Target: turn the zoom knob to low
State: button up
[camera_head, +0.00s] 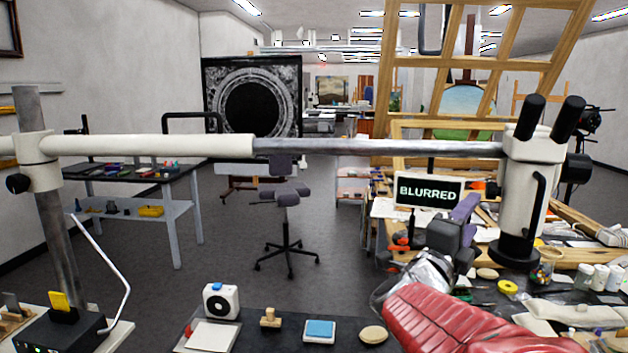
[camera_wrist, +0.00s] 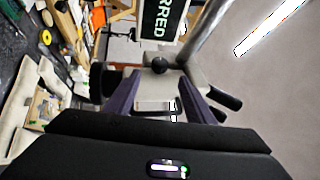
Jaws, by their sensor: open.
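The white stereo microscope (camera_head: 522,190) hangs from a horizontal boom (camera_head: 150,146) at the right, with black eyepieces on top and a dark lens end below. A lit sign reading BLURRED (camera_head: 430,191) stands left of it. My gripper (camera_head: 477,203) is open, its purple fingers just left of the microscope. In the wrist view, the open gripper (camera_wrist: 160,84) has the white microscope body (camera_wrist: 163,92) ahead between its fingers. A round black knob (camera_wrist: 159,65) shows near the fingertips; I cannot tell whether this is the zoom knob, its setting, or whether the fingers touch anything.
A cluttered workbench (camera_head: 505,290) with jars and tools lies below the microscope. A stool (camera_head: 287,220) and a side table (camera_head: 130,180) stand farther back. The boom crosses the view, and the floor left of the stool is clear.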

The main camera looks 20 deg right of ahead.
aim_at(487, 194)
jog(key=x, duration=1.2)
jog(key=shift+w+d, duration=0.1)
jog(key=shift+d, duration=0.3)
jog(key=shift+c, duration=0.5)
jog(key=c, duration=1)
